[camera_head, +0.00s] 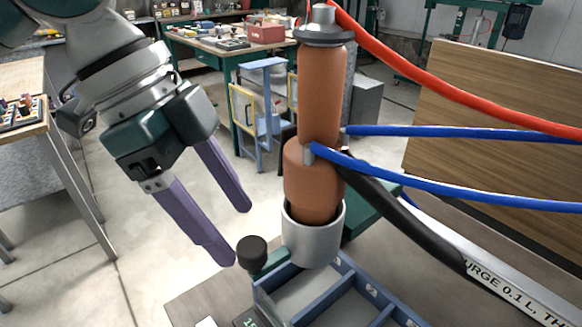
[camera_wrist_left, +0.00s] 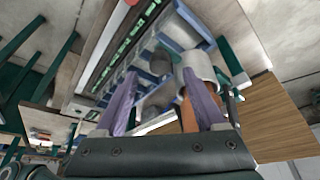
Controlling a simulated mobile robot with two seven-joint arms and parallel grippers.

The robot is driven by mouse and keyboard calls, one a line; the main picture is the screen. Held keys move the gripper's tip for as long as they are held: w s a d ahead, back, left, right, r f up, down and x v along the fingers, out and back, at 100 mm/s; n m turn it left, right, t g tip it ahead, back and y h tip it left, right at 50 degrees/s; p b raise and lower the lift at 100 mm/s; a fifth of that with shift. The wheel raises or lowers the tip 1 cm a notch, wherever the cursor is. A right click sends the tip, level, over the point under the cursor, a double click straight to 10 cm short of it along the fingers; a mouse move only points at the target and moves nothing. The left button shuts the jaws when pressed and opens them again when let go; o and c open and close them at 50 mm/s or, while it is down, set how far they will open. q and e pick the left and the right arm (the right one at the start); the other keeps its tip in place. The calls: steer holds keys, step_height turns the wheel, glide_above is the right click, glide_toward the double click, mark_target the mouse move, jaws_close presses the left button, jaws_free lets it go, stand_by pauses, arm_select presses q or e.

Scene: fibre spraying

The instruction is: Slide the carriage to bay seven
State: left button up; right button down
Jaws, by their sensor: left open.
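The carriage shows as a green body (camera_head: 366,217) with a silver cup (camera_head: 313,241), holding an orange-brown cylinder (camera_head: 320,105) upright. A black round knob (camera_head: 251,252) sticks out at its left front. My left gripper (camera_head: 236,236) has its two purple fingers spread, with the tips close to the knob. In the left wrist view the dark knob (camera_wrist_left: 161,62) appears between and beyond the open fingers (camera_wrist_left: 163,98), beside the silver cup (camera_wrist_left: 198,66). Contact cannot be told. Blue-walled bays (camera_head: 338,268) lie below; their numbers are too small to read. My right gripper is not seen.
A red hose (camera_head: 440,90), two blue hoses (camera_head: 440,131) and a black hose (camera_head: 400,214) run right from the cylinder. A wooden panel (camera_head: 495,125) stands behind at right. A lettered rail (camera_head: 500,283) slopes to the lower right. Open floor lies left of the bays.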

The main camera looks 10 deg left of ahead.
mark_target(249, 246)
arm_select(q)
steer(key=shift+x, duration=2.05)
jaws_close()
